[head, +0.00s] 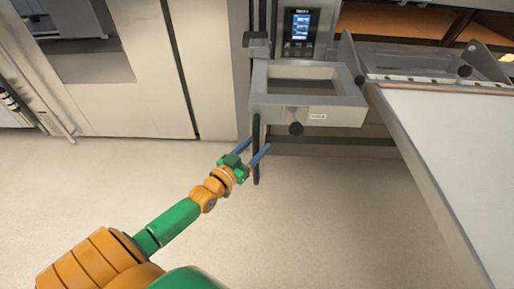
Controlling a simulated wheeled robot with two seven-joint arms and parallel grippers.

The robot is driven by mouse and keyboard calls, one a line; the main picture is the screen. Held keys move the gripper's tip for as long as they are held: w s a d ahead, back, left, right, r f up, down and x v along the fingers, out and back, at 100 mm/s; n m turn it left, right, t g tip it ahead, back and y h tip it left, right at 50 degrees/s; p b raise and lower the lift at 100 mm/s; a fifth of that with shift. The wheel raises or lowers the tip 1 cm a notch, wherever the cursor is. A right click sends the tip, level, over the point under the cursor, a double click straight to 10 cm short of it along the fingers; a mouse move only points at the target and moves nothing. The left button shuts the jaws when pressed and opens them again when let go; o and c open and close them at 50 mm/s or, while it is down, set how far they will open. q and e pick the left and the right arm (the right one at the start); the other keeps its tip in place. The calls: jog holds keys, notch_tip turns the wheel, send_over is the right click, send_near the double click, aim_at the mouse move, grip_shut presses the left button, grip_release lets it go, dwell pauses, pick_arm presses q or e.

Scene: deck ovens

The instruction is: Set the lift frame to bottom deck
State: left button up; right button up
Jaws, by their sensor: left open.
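My right gripper is not in view.
A lit control panel (300,28) is on the oven above the frame. A long pale loader board (460,150) with a metal edge slopes down at the right. Beige cabinets (150,70) stand at the left. The floor (320,220) in the middle is clear.

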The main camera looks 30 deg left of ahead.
pick_arm(q)
grip_shut()
dwell(1.4)
jog(key=shift+f, duration=0.15)
notch_tip(320, 180, down, 5)
jog(key=b, duration=0.4)
grip_release()
jog(key=shift+r, duration=0.25)
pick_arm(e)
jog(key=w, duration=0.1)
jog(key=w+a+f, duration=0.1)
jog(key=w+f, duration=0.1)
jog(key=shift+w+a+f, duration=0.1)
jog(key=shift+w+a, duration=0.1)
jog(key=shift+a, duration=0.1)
